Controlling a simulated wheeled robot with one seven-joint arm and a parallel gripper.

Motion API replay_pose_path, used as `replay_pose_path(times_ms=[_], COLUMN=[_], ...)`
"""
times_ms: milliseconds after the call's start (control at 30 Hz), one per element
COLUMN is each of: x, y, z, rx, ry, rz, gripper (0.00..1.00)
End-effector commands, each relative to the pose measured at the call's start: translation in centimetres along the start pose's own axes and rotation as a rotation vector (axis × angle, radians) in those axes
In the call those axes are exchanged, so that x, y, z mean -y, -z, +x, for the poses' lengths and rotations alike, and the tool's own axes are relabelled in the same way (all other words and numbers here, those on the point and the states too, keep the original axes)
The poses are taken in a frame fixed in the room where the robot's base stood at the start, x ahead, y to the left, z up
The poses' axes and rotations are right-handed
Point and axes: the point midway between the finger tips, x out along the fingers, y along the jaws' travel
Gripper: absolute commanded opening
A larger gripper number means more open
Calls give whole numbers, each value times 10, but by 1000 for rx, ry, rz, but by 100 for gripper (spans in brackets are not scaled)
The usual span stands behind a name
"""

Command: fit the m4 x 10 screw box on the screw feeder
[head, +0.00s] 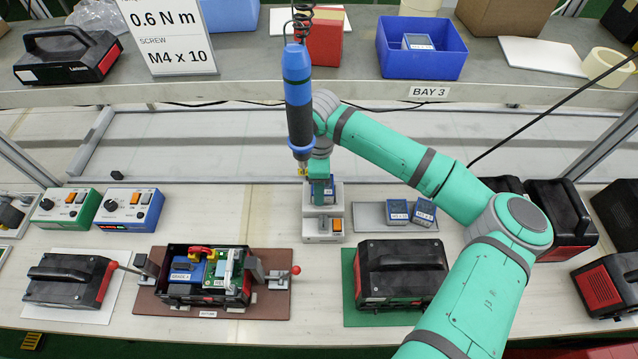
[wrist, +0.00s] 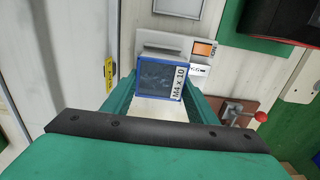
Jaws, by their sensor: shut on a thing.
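The M4 x 10 screw box (wrist: 155,75) is blue with a dark top and a white label. It also shows, smaller, in the head view (head: 322,192). My gripper (head: 321,181) is shut on it from above, with a teal finger on either side in the wrist view (wrist: 158,98). The screw feeder (head: 323,212) is a pale grey unit with an orange switch on its front. It shows behind the box in the wrist view (wrist: 201,70). The box is at the feeder's upper part; I cannot tell whether it is seated or just above.
A blue screwdriver (head: 298,95) hangs close to my gripper. Two other blue screw boxes (head: 397,212) (head: 424,212) lie on a grey tray (head: 371,217) to the right. A brown mat (head: 270,308) with an open device is at front left; a black device (head: 402,270) is at front right.

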Motion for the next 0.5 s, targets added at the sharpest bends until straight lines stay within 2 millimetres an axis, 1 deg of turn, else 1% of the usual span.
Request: replay_pose_path(times_ms=[500], x=[-2], y=[-4], z=[0], rx=[0], ry=[0], rz=[1], gripper=[29])
